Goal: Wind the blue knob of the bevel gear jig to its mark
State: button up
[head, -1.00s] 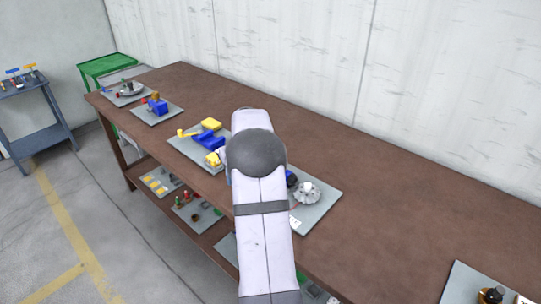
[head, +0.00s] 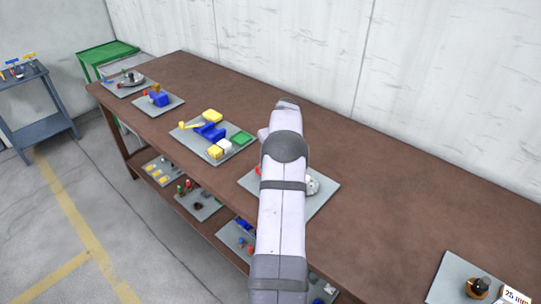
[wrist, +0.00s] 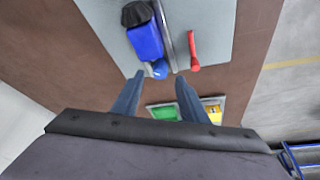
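In the wrist view a blue block (wrist: 146,42) with a dark part at its top sits on a grey plate (wrist: 222,20). A smaller blue round part (wrist: 160,69), possibly the blue knob, shows at its lower end. My gripper (wrist: 158,77) is open, its two fingertips apart at either side of this part's lower edge; I cannot tell whether they touch it. A red handle (wrist: 194,52) lies to the right. In the head view my arm covers much of this plate (head: 323,196), leaving a white gear-like part (head: 312,186) showing. No mark is readable.
Left of it a plate (head: 184,133) carries blue, yellow and green blocks. Further plates with blue (head: 159,99) and round grey parts (head: 131,79) stand behind. A plate with a black knob (head: 479,287) is at front right. The bench's right half is mostly clear.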

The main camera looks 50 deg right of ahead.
jog(key=shift+p+x, duration=0.7)
jog(key=shift+x, duration=1.35)
jog(key=shift+c, duration=0.4)
grip_shut()
